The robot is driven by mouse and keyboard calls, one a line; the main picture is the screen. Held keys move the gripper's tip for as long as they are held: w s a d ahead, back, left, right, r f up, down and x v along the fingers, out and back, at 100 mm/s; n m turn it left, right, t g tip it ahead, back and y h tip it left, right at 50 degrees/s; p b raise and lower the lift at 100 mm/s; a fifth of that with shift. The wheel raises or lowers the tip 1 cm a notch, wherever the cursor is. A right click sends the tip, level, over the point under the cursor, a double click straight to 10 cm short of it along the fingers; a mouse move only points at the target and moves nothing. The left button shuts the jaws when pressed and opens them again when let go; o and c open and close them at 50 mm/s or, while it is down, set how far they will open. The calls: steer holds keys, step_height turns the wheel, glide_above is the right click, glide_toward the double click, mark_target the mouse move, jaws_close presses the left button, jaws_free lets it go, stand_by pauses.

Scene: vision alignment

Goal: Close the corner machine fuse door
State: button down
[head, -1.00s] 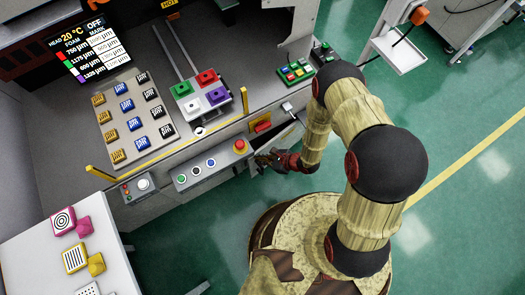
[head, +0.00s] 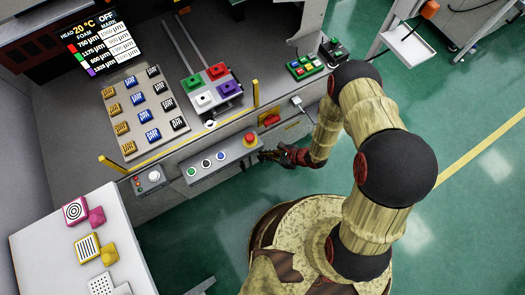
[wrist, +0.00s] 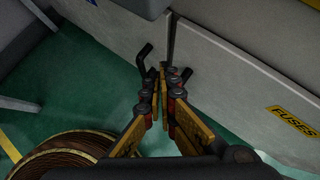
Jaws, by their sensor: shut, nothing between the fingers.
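The fuse door is a light grey panel with a yellow FUSES label (wrist: 292,120), on the right in the wrist view. In the head view the fuse door (head: 294,131) is at the right end of the machine's front, partly hidden by my arm. It appears close to flush with the front; a dark seam shows at its left edge in the wrist view, and I cannot tell if it is fully shut. My gripper (wrist: 166,74) is shut and empty near that edge. In the head view my gripper (head: 268,155) is beside the machine's front; contact is unclear.
A control box with an emergency stop button (head: 249,139) juts out left of my gripper. A white table (head: 60,235) stands at lower left.

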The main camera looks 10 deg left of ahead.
steer(key=s+d+r+p, duration=0.3)
steer(key=s+r, duration=0.2)
steer(key=r, duration=0.1)
steer(key=shift+d+r, duration=0.35)
steer(key=shift+r, duration=0.05)
steer(key=s+a+r+n+g+y, duration=0.1)
steer(key=s+a+r+n+g, duration=0.1)
steer(key=s, duration=0.4)
step_height(320, 180, up, 10)
steer(key=n+g, duration=0.4)
steer(key=n, duration=0.1)
steer(key=d+r+n+t+h, duration=0.3)
steer(key=d+r, duration=0.3)
steer(key=r, duration=0.8)
steer(key=w+d+r+n+t+h, duration=0.1)
steer(key=d+r+n+t+h, duration=0.2)
steer(key=r, duration=1.2)
steer(key=w+d+r+n+t+h, duration=0.1)
steer(key=d+r+n+t+h, duration=0.2)
steer(key=d+r+n, duration=0.5)
step_height(320, 180, up, 7)
steer(key=d, duration=0.2)
steer(key=shift+d+h, duration=0.3)
